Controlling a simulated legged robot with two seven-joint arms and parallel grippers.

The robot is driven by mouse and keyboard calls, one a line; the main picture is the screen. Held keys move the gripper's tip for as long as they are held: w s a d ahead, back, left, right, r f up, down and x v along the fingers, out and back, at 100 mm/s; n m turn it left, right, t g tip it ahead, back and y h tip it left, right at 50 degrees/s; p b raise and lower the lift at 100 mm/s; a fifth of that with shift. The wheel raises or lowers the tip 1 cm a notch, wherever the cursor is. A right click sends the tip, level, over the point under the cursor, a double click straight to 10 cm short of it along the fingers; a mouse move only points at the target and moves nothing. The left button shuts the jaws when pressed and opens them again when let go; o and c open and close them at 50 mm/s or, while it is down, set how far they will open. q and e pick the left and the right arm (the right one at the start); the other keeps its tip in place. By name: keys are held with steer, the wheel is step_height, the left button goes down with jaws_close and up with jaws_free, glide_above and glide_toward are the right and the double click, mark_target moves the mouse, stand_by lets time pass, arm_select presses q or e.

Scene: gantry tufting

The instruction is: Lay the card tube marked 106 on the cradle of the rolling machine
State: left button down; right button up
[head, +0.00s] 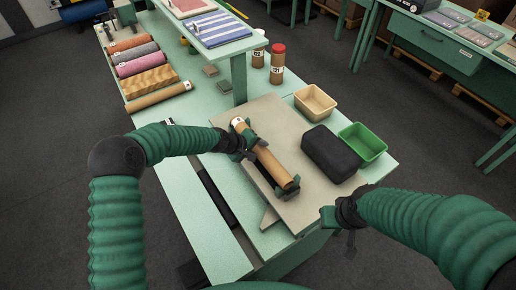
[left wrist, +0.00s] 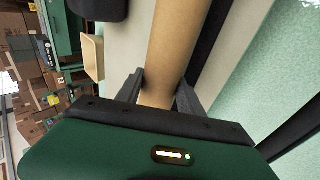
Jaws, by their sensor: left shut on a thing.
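A brown card tube (head: 268,152) with a white label at its far end is in my left gripper (head: 250,146); the label's digits are too small to read. In the left wrist view the tube (left wrist: 172,50) passes between the two dark fingers (left wrist: 158,92). The tube is lined up over the rolling machine's cradle (head: 287,192), whose dark green near end shows under the tube's near end. I cannot tell whether the tube touches it. My right gripper (head: 348,222) hangs at the board's near right, away from the tube; its fingers are unclear.
A black padded block (head: 329,153), a tan bin (head: 315,102) and a green bin (head: 363,144) stand right of the cradle. Several rolls, including a patterned one (head: 149,81), lie at the back left. Labelled brown canisters (head: 277,66) stand behind, beside a raised shelf (head: 238,78).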

arm_select(q)
steer(key=c, duration=1.1)
jaws_free()
steer(key=o, duration=0.4)
steer(key=shift+d, duration=0.45)
steer(key=shift+o, duration=0.2)
steer(key=shift+d, duration=0.2)
steer(key=shift+s+a+r, duration=0.1)
steer(key=shift+a+r, duration=0.05)
steer(key=shift+a, duration=0.15)
steer(key=b+v, duration=0.3)
steer(key=v, duration=1.3)
steer(key=shift+d+r, duration=0.15)
steer(key=shift+d, duration=0.15)
arm_select(e)
steer(key=f, duration=0.1)
steer(key=d+f, duration=0.1)
steer(key=f, duration=0.1)
steer(key=shift+f, duration=0.1)
arm_select(q)
steer(key=shift+s+a, duration=0.1)
steer(key=shift+a, duration=0.05)
arm_select(e)
steer(key=shift+a, duration=0.1)
